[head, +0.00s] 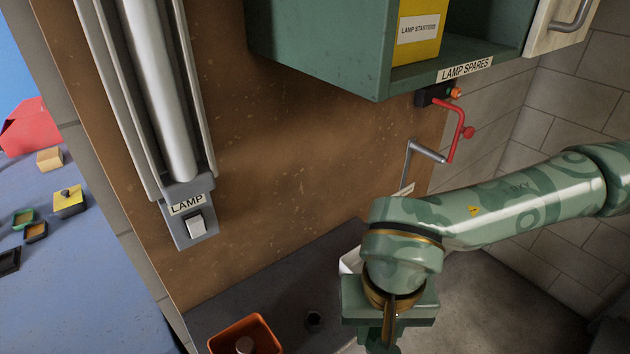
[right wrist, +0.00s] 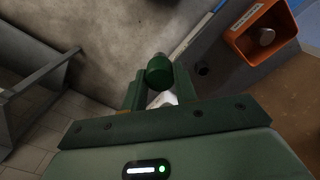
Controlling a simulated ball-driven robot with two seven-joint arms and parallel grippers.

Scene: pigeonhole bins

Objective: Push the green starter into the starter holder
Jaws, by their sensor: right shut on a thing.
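My right gripper (right wrist: 158,84) is shut on a dark green cylinder, the green starter (right wrist: 159,68), which sticks out between the fingertips in the right wrist view. In the head view my right gripper (head: 390,312) hangs over the grey ledge at the bottom, and the starter is hidden there. My left gripper is out of view.
A white object (head: 350,260) is partly hidden behind my right arm. A lamp fixture (head: 187,205) and a green shelf (head: 330,60) are above; a red crank (head: 458,135) sticks out at right.

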